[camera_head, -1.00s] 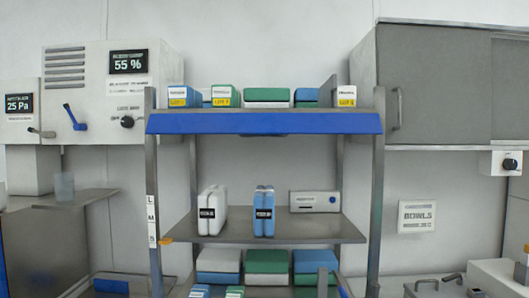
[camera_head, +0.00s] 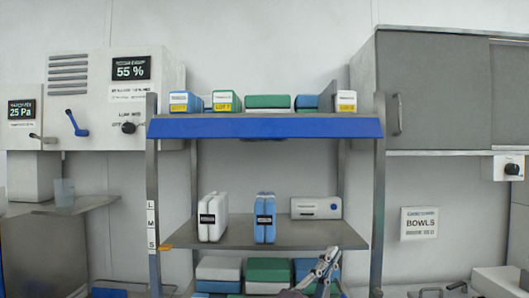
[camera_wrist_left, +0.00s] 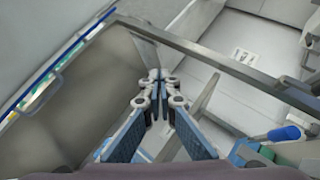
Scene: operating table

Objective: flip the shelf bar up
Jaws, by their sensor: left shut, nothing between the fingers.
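The shelf bar appears to be the long blue bar (camera_head: 265,127) along the front edge of the top shelf in the head view. It hangs as a sloping flap, apart from my gripper. My left gripper (camera_head: 328,262) is low and to the right, in front of the middle shelf's front edge. In the left wrist view its fingertips (camera_wrist_left: 158,78) are together with nothing between them. A thin blue strip crosses the upper left of that view; I cannot tell whether it is the same bar. My right gripper is not in view.
The middle shelf (camera_head: 285,236) carries a white pack (camera_head: 212,217), a blue pack (camera_head: 264,218) and a grey box (camera_head: 316,208). Boxes (camera_head: 227,100) line the top shelf. Metal posts (camera_head: 378,200) flank the rack. A grey cabinet (camera_head: 435,85) is at right.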

